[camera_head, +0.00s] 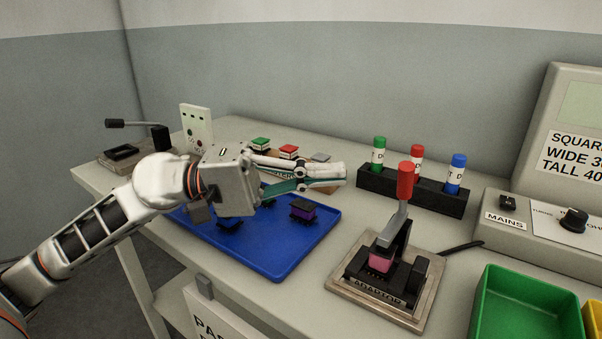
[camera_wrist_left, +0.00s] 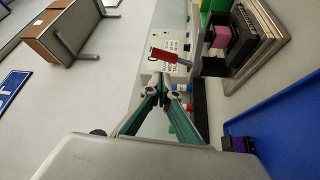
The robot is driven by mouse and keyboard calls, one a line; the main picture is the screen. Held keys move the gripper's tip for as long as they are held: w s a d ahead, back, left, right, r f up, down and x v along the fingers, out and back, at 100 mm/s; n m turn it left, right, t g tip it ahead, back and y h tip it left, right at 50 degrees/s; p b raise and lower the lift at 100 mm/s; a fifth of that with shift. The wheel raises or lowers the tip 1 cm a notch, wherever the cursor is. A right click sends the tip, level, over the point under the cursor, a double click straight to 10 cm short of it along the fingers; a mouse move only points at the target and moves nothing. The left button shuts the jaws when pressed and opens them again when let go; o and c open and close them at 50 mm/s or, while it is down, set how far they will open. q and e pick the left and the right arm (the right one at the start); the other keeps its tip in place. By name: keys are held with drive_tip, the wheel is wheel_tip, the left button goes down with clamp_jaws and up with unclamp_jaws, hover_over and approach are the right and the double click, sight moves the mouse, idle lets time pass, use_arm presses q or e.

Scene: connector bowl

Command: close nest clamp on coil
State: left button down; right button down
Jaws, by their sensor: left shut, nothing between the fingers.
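The nest clamp, labelled ADAPTOR, stands on a square base plate (camera_head: 335,285) at the front middle of the bench. Its lever with the red handle (camera_head: 405,180) points up. A pink coil (camera_head: 380,262) sits in the nest beneath the lever. In the left wrist view the red handle (camera_wrist_left: 168,57) shows beyond the fingertips and the pink coil (camera_wrist_left: 222,37) at upper right. My left gripper (camera_head: 340,174) is shut and empty, above the blue tray's back edge, left of the red handle and apart from it. My right gripper is not in view.
The blue tray (camera_head: 275,262) holds several dark parts, one purple (camera_head: 303,211). A black rack (camera_head: 412,192) with green, red and blue tubes stands behind the clamp. A green bin (camera_head: 525,305) is at front right, below a meter console (camera_head: 575,150). A second lever fixture (camera_head: 122,150) is at back left.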

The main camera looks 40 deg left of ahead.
use_arm(q)
drive_tip(key=shift+v, duration=1.9)
drive_tip(key=shift+w+a, duration=0.1)
drive_tip(key=shift+w, duration=0.05)
